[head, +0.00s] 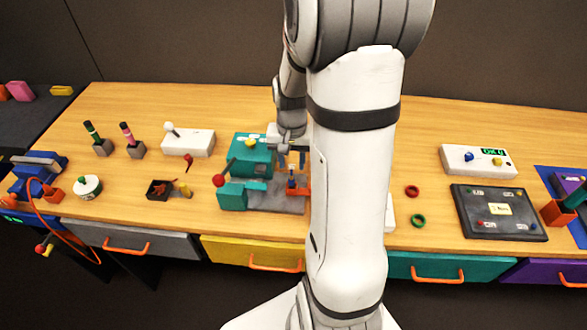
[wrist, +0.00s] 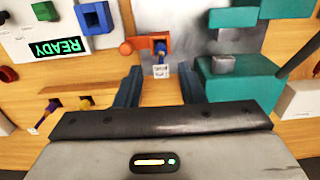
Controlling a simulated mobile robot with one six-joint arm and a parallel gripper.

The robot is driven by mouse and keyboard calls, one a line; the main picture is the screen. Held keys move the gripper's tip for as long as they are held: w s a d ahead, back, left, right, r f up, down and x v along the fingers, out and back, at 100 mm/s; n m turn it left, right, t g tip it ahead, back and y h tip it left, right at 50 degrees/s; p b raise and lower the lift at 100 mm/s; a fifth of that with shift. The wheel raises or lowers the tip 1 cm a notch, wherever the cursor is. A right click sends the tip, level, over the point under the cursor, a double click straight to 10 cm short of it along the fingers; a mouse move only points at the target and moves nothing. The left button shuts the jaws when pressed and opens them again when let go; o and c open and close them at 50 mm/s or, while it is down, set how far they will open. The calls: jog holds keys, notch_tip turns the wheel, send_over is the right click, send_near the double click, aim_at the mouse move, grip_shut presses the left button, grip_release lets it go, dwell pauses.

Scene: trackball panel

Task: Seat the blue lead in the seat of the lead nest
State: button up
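A small blue piece (wrist: 160,48), which looks like the blue lead, stands at an orange bracket (wrist: 143,42) in the wrist view. The blue piece (head: 291,181) and bracket (head: 304,193) also show in the head view, beside my arm. A small pale tile with dark marks (wrist: 160,71) is next to the blue piece. I cannot tell for certain which part is the lead nest or its seat. My gripper (wrist: 160,88) is open and empty, its two dark blue fingers apart with the blue piece ahead of the gap. In the head view my gripper (head: 292,150) is above the bracket, partly hidden.
A teal machine (head: 250,155) with a red-knobbed lever (head: 219,180) stands left of my arm. A white panel (wrist: 75,43) reads READY and carries a blue square block (wrist: 95,18). Red (head: 412,191) and green (head: 418,220) rings lie right. My arm hides the bench's middle.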

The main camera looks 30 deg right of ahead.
notch_tip(320, 180, up, 7)
jog(key=shift+r, duration=0.1)
jog(key=s+a+r+n+t, duration=0.1)
jog(key=s+a+r+n, duration=0.2)
jog(key=s+a, duration=0.3)
jog(key=s+a+r+n+t, duration=0.2)
jog(key=s+a+r+n, duration=0.1)
jog(key=s+a, duration=0.2)
jog(key=shift+s+a+r+n, duration=0.15)
jog(key=shift+s+a+n, duration=0.25)
jog(key=shift+s, duration=0.35)
jog(key=shift+w, duration=0.1)
